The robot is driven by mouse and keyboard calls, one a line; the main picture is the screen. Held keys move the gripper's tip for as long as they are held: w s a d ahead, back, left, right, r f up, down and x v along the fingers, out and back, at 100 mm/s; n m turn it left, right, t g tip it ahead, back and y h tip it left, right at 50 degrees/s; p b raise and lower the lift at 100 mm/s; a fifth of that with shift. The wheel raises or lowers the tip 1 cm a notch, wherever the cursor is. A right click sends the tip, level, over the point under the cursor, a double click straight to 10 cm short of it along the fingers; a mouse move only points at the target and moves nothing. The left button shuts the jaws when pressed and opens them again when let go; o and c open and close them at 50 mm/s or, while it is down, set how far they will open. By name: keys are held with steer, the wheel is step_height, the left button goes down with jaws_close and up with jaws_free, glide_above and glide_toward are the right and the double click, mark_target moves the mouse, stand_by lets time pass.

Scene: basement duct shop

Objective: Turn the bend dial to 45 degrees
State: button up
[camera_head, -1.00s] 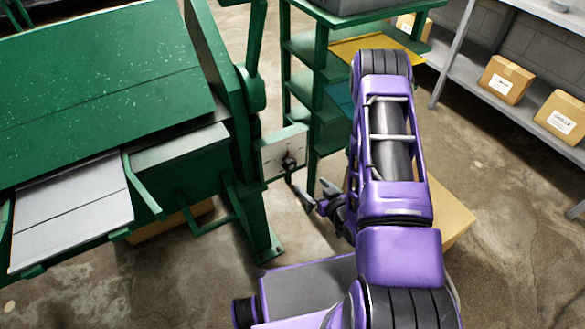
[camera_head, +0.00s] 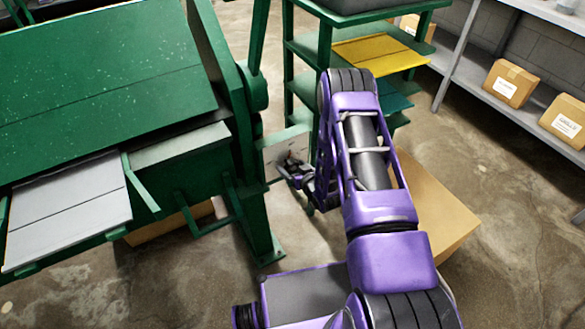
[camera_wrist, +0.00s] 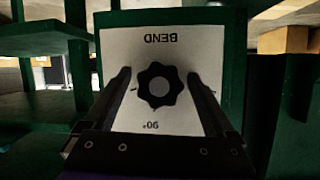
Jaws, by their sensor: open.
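The bend dial (camera_wrist: 161,86) is a black lobed knob with a grey centre on a white plate (camera_wrist: 205,48). In the wrist view the plate reads upside down, with BEND at the top and 90° at the bottom. I cannot make out the dial's pointer. My gripper (camera_wrist: 158,80) is open, with one finger on each side of the dial; I cannot tell whether either finger touches it. In the head view my gripper (camera_head: 288,173) is at the plate (camera_head: 276,153) on the side of the green machine (camera_head: 110,80), and mostly covers the dial.
A green shelf rack (camera_head: 300,47) with yellow sheet (camera_head: 375,52) stands behind my arm. A cardboard box (camera_head: 440,215) lies on the floor right of my arm. Boxes (camera_head: 510,82) sit on a grey shelf at the right. Open floor lies between.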

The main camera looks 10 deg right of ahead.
steer(key=c, duration=1.3)
steer(key=shift+c, duration=0.2)
steer(key=n+h, duration=0.1)
steer(key=n, duration=0.1)
steer(key=shift+n+t+h, duration=0.3)
steer(key=shift+h, duration=0.1)
steer(key=n+h, duration=0.1)
steer(key=n, duration=0.1)
steer(key=n+t+h, duration=0.1)
steer(key=n, duration=0.1)
steer(key=shift+t, duration=0.3)
steer(key=n+t+h, duration=0.1)
steer(key=n, duration=0.2)
steer(key=shift+d+n+t, duration=0.1)
steer(key=shift+n+t, duration=0.2)
steer(key=shift+d+n+t, duration=0.1)
steer(key=shift+n+t, duration=0.6)
steer(key=shift+n, duration=1)
